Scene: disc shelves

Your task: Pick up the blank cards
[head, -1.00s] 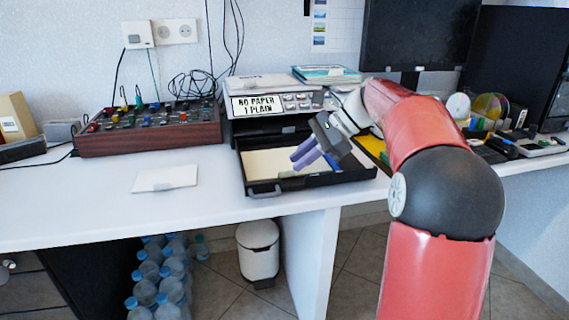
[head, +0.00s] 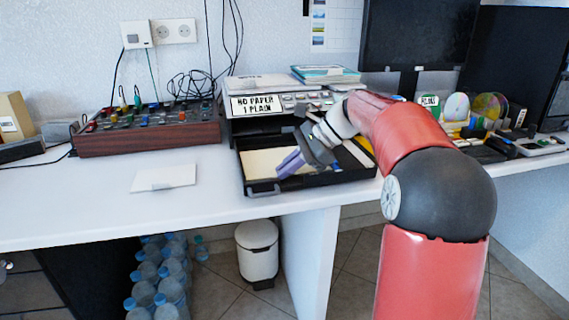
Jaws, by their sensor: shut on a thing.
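My gripper (head: 290,164) reaches down into the black open paper tray (head: 320,180) of the printer in the head view. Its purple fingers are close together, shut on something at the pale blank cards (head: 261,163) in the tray. The cards lie flat and cream-coloured on the tray's left side. The fingers and wrist hide part of them, so the exact grip cannot be seen. A flat white stack of paper (head: 164,177) lies on the table to the left of the tray.
The printer (head: 272,103) reads "NO PAPER 1 PLAIN" and has books (head: 325,74) on top. A mixer board (head: 148,130) stands at left. Discs (head: 489,106) stand upright at right. The table's front left is clear. A white bin (head: 257,250) stands below.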

